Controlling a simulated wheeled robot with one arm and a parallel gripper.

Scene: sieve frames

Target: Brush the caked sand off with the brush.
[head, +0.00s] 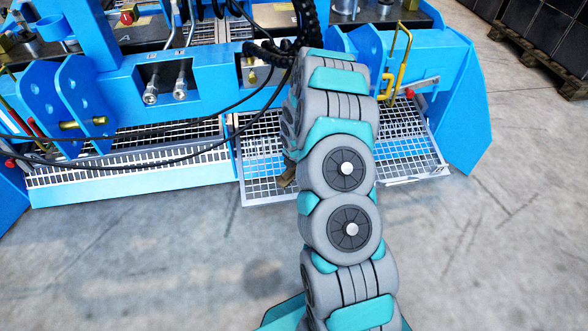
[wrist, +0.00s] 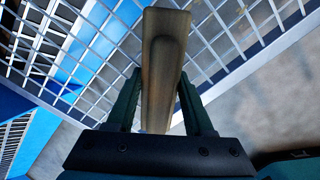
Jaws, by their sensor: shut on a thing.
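My gripper (wrist: 158,76) is shut on the brush (wrist: 163,55). Its brown wooden handle stands between the two dark fingers in the wrist view, and its bristles cannot be made out. In the head view a small brown part, probably the brush (head: 287,177), shows at the left edge of my arm, in front of the mesh; my gripper is hidden there. The pale wire-mesh sieve frame (head: 262,187) sits low on the blue machine, partly behind my arm. Its mesh (wrist: 225,25) lies beyond the brush in the wrist view. I cannot make out any caked sand.
The blue machine (head: 210,72) spans the back, with black hoses (head: 150,165) looping across its front. Another slatted grating (head: 130,165) lies at the left. A yellow handle (head: 400,60) stands at the right. Grey floor (head: 180,260) in front is clear. A pallet (head: 545,65) stands far right.

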